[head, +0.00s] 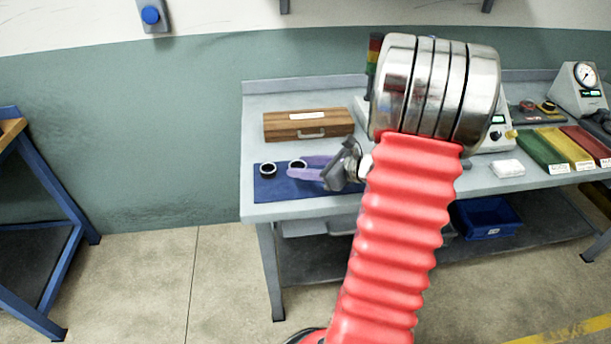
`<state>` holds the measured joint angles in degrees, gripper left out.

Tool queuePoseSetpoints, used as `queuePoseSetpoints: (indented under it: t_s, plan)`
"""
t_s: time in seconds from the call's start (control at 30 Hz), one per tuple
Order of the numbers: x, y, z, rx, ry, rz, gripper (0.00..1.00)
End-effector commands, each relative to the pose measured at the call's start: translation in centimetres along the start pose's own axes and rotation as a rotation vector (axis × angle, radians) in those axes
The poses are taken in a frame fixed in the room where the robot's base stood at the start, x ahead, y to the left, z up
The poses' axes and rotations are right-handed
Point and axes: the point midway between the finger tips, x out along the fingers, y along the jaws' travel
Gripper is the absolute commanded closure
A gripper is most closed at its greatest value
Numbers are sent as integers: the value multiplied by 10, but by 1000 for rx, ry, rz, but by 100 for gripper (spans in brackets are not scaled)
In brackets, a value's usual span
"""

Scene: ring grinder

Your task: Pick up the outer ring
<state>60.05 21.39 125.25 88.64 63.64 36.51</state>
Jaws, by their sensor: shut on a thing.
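Two small dark rings show at the left of the workbench in the head view. One ring (297,163) is between the purple fingers of my gripper (293,167), at their tips. The fingers are shut on it, and I take it as the outer ring. The other ring (268,170) lies to its left on a blue mat (270,192), apart from the gripper. The held ring is partly hidden by the fingers. I cannot tell whether it touches the mat or is just above it.
A wooden box (308,124) stands just behind the mat on the workbench (257,103). My red arm hides the bench's middle. To the right are a white block (507,168), coloured trays (562,147) and a gauge (585,75). A blue bin (487,217) sits below.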

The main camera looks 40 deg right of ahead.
Motion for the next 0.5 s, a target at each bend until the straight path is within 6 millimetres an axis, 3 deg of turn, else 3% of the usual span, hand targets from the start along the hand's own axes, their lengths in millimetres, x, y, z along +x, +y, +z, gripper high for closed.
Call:
queuePoseSetpoints:
  t_s: [0.23, 0.5]
  plan:
    - [-14, 0, 35, -4, -1, -1, 85]
    - [-19, 0, 46, -1, 0, 0, 85]
